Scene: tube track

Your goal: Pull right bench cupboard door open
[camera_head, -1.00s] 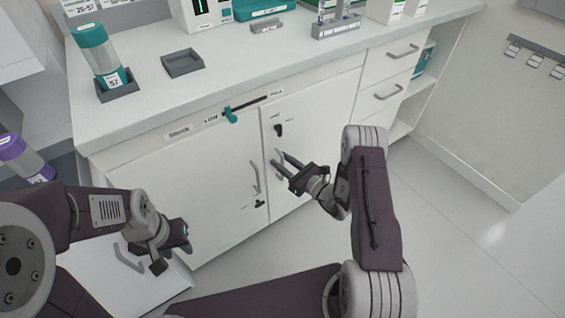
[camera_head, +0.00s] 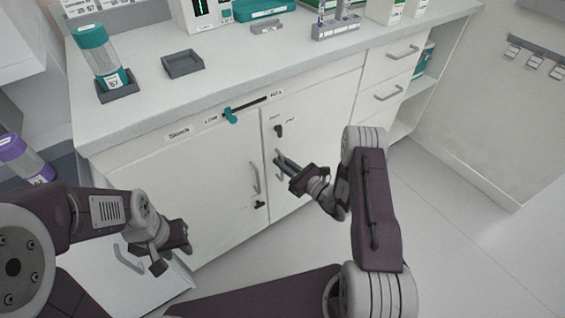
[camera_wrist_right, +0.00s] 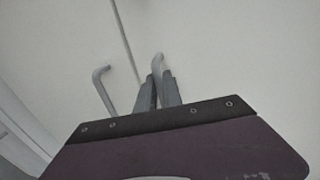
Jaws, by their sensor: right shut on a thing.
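The right bench cupboard door (camera_head: 312,112) is white and looks shut, flush with the left cupboard door (camera_head: 190,185). My right gripper (camera_head: 278,157) is at the right door's grey bar handle (camera_head: 277,153). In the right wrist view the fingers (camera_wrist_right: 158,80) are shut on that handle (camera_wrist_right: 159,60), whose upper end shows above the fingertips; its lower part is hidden. The left door's handle (camera_wrist_right: 102,88) stands apart, to the left of the fingers. My left gripper (camera_head: 172,248) hangs low at the left, in front of the left door; its fingers are not clear.
Drawers (camera_head: 385,75) are to the right. A teal-capped tube (camera_head: 97,55) stands on the bench top (camera_head: 230,62). The floor (camera_head: 455,225) at right is clear.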

